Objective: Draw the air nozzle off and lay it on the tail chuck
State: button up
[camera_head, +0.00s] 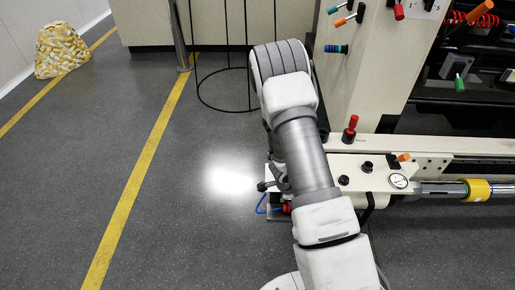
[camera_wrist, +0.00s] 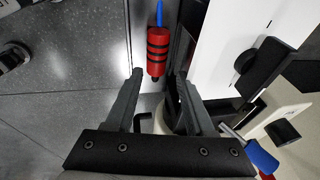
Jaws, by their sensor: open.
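The air nozzle (camera_wrist: 157,60), a red cylinder with black bands on a blue hose, shows ahead of my gripper (camera_wrist: 159,74) in the wrist view. My gripper is open, its two dark fingers apart, with the nozzle's near end in line with the gap between the fingertips. No grip on it shows. In the head view a bit of red (camera_head: 284,207) and the blue hose (camera_head: 260,204) show beside the cream machine end, partly hidden by my arm. I cannot tell for sure which part is the tail chuck; a steel shaft with a yellow collar (camera_head: 477,190) lies at the right.
The cream machine bed (camera_head: 350,165) carries black knobs, a round gauge (camera_head: 399,181) and a red-handled lever (camera_head: 350,128). A black wire stand (camera_head: 225,100) stands behind my arm. Grey floor at the left is open, with a yellow-white bag (camera_head: 62,50) far off.

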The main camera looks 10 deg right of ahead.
jog(key=p, duration=0.1)
jog(key=w+r+p, duration=0.1)
jog(key=p, duration=0.1)
jog(key=shift+d, duration=0.2)
jog(key=p, duration=0.3)
jog(key=shift+s+g, duration=0.1)
jog(key=shift+g, duration=0.2)
jog(key=p, duration=0.3)
jog(key=shift+s+f+g, duration=0.15)
jog(key=shift+g, duration=0.15)
jog(key=shift+f+p, duration=0.25)
jog(key=shift+p, duration=0.05)
jog(key=shift+g+p, duration=0.3)
jog(key=shift+p, duration=0.25)
jog(key=shift+a+y, duration=0.1)
jog(key=shift+y, duration=0.2)
jog(key=w+a+r+m+t+y+p, duration=0.2)
jog(key=a+r, duration=0.4)
jog(key=r, duration=0.6)
jog(key=w+a+r+m+t+y+p, duration=0.2)
jog(key=a+r+y, duration=0.4)
jog(key=r, duration=0.6)
jog(key=shift+a+r+m+t+y+p, duration=0.35)
jog(key=shift+m+t+y+p, duration=0.35)
jog(key=shift+t+p, duration=0.7)
